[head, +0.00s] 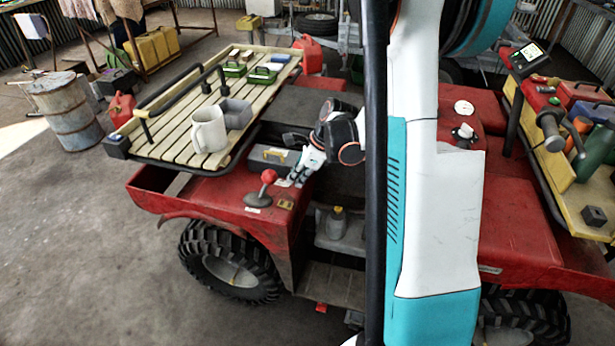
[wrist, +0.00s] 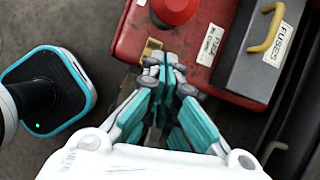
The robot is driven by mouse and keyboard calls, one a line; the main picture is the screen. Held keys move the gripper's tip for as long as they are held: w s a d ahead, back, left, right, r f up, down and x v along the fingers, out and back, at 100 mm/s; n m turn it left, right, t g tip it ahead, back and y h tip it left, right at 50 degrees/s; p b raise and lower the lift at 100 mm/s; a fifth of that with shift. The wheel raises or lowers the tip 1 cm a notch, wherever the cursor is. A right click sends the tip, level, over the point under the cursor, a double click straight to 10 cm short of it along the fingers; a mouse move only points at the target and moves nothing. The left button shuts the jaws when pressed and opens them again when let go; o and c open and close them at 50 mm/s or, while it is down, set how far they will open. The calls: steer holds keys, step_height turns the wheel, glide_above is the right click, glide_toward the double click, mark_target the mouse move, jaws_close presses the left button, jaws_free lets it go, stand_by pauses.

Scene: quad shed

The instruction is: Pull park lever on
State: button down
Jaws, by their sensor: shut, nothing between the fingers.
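A lever with a red ball knob (head: 268,176) stands on a dark base on the red fender of the quad. The knob also shows at the top of the wrist view (wrist: 175,8). A small yellow piece (wrist: 152,48) sits at the panel's edge beside my fingertips; it also shows in the head view (head: 287,204). I cannot tell whether they touch. I cannot read any label as naming the park lever. My gripper (wrist: 165,62) is shut and empty; in the head view (head: 293,180) it hangs right of the red knob, pointing down-left.
A grey fuse box (wrist: 268,50) with a yellow handle sits close to the right of my fingers in the wrist view. A bottle (head: 336,222) stands in the footwell.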

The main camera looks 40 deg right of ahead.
steer(key=shift+w+a+r, duration=0.3)
steer(key=shift+w+a, duration=0.4)
steer(key=shift+a, duration=0.2)
steer(key=shift+r, duration=0.1)
steer(key=w+a+r+g+h+p, duration=0.1)
steer(key=w, duration=0.1)
steer(key=w+a+r+g+h+p, duration=0.1)
steer(key=a, duration=0.1)
steer(key=w+a+r+g+p, duration=0.1)
steer(key=w, duration=0.1)
steer(key=shift+w+a+r+g+h, duration=0.2)
steer(key=shift+w+g+h, duration=0.1)
steer(key=shift+h, duration=0.1)
steer(key=w+a, duration=0.3)
steer(key=w, duration=0.1)
steer(key=shift+w+a+p, duration=0.35)
steer(key=shift+w, duration=0.05)
steer(key=shift+r, duration=0.1)
